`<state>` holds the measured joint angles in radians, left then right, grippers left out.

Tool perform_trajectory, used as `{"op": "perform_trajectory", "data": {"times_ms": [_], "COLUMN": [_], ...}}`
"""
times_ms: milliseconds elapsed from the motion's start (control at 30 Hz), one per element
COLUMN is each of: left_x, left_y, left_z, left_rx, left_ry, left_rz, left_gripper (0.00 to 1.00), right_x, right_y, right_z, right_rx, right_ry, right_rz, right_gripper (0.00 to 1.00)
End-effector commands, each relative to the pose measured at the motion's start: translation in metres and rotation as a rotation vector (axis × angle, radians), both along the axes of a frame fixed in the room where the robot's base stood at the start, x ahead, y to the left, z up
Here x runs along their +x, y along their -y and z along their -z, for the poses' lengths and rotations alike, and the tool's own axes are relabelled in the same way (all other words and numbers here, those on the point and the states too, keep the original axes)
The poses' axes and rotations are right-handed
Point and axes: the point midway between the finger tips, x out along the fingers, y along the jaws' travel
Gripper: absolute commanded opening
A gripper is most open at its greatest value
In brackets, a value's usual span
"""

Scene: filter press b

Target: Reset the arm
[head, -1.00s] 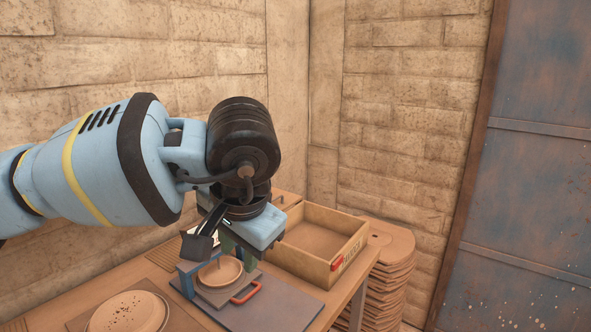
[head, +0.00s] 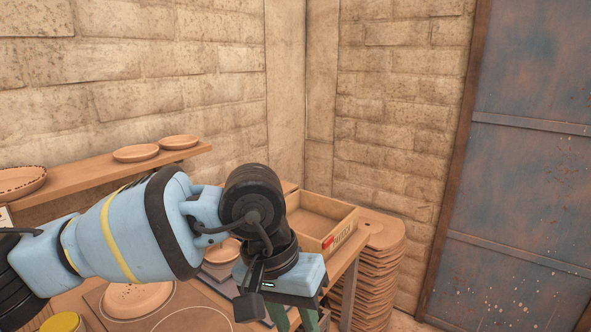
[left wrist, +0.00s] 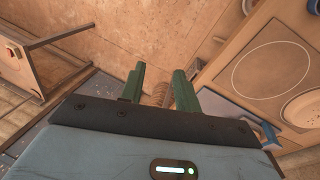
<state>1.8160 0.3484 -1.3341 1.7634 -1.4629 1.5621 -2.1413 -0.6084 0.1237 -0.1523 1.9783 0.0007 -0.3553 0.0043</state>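My left arm (head: 150,225) reaches in from the left across the worktable in the head view. My left gripper (head: 295,321) points down near the bottom of that view, its green fingers cut off by the picture edge. In the left wrist view my left gripper (left wrist: 158,72) has its two green fingers apart, with nothing held between them. The fingers hang beside the table edge, with the floor beyond them. My right gripper is in no view.
A wooden box (head: 344,241) sits at the table's far end, beside a stack of brown plates (head: 381,270). A shelf (head: 105,174) with clay dishes (head: 136,153) runs along the left wall. A clay disc (head: 137,299) lies on the table under my arm. A blue metal door stands right.

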Motion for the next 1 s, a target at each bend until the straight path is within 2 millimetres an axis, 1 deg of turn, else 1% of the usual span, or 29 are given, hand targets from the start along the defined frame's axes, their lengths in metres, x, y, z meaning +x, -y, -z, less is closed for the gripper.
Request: {"op": "perform_trajectory", "data": {"times_ms": [33, 100, 200, 300, 367, 400, 467, 500, 567, 600, 667, 800, 867, 933, 1000], "left_x": [-0.013, -0.033, -0.059, -0.079, -0.089, -0.094, -0.099, -0.101, -0.101, -0.1, -0.096, -0.079, -0.069, -0.056, -0.042], "left_y": [0.013, 0.032, 0.057, 0.076, 0.086, 0.091, 0.098, 0.1, 0.103, 0.104, 0.103, 0.095, 0.088, 0.078, 0.066], "left_z": [0.01, 0.018, 0.023, 0.02, 0.016, 0.012, 0.006, 0.002, -0.005, -0.008, -0.013, -0.017, -0.014, -0.008, 0.003], "left_rx": [-0.065, -0.162, -0.297, -0.413, -0.474, -0.51, -0.559, -0.588, -0.625, -0.644, -0.669, -0.701, -0.705, -0.699, -0.684], "left_ry": [-0.083, -0.216, -0.429, -0.657, -0.803, -0.902, -1.053, -1.156, -1.314, -1.421, -1.581, -1.952, -2.119, -2.324, -2.535], "left_rz": [-0.025, -0.08, -0.176, -0.283, -0.351, -0.398, -0.469, -0.518, -0.591, -0.64, -0.711, -0.87, -0.936, -1.011, -1.08], "left_gripper": [0.32, 0.32, 0.32, 0.32, 0.32, 0.32, 0.32, 0.32, 0.32, 0.32, 0.32, 0.32, 0.32, 0.32, 0.32], "right_x": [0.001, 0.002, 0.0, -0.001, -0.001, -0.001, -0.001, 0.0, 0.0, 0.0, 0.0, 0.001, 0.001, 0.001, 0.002], "right_y": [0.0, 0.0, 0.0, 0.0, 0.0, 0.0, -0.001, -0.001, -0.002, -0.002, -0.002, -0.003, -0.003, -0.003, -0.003], "right_z": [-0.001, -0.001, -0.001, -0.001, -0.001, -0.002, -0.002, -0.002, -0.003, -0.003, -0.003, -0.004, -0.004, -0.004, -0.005], "right_rx": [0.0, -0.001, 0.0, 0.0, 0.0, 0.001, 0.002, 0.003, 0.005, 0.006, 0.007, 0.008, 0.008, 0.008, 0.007], "right_ry": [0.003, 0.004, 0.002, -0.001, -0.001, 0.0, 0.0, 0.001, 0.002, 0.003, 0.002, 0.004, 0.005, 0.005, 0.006], "right_rz": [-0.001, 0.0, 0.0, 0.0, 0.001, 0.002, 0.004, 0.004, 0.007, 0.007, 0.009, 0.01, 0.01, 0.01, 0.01], "right_gripper": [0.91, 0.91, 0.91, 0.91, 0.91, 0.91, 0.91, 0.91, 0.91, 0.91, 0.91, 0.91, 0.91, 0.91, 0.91]}}
